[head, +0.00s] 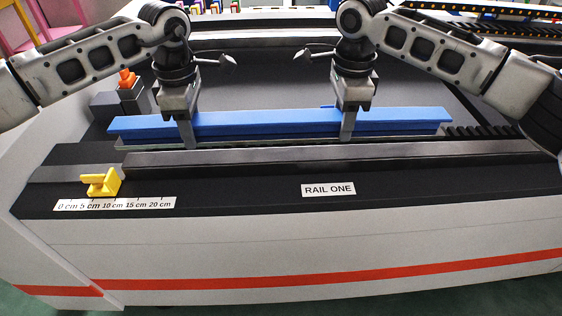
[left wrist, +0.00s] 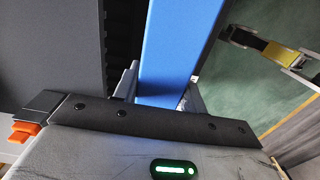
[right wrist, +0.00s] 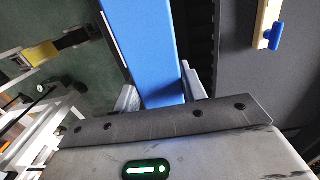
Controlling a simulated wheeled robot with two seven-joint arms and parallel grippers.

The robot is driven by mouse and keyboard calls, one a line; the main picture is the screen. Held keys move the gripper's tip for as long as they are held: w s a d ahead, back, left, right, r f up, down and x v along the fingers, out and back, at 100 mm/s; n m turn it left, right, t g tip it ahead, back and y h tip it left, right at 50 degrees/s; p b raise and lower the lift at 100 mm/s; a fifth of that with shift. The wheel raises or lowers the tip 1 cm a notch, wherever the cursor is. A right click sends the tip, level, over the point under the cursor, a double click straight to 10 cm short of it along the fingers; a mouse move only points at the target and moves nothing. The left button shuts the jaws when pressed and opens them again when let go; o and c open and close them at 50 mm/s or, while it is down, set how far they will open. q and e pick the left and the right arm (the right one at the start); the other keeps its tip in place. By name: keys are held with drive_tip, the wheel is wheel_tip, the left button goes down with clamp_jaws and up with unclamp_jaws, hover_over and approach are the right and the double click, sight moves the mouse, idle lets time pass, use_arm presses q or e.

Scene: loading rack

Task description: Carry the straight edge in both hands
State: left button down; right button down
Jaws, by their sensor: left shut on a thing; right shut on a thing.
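The straight edge (head: 280,122) is a long blue bar lying left to right across the head view, roughly level above the dark machine bed. My left gripper (head: 190,138) is shut on it left of its middle. My right gripper (head: 347,130) is shut on it right of its middle. In the left wrist view the blue bar (left wrist: 175,50) runs between the fingers. In the right wrist view the bar (right wrist: 150,45) also passes between the fingers. Whether its underside touches anything below cannot be told.
A dark rail (head: 330,155) runs along the front, above a "RAIL ONE" label (head: 328,190). A yellow block (head: 102,183) sits by a centimetre scale (head: 115,204) at the front left. An orange-topped grey piece (head: 128,82) stands at the back left. A toothed rack (head: 485,132) lies right.

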sight(200, 158)
drive_tip(key=shift+r, duration=0.1)
use_arm(q)
drive_tip(key=shift+f, duration=0.1)
use_arm(e)
drive_tip(key=shift+f, duration=0.2)
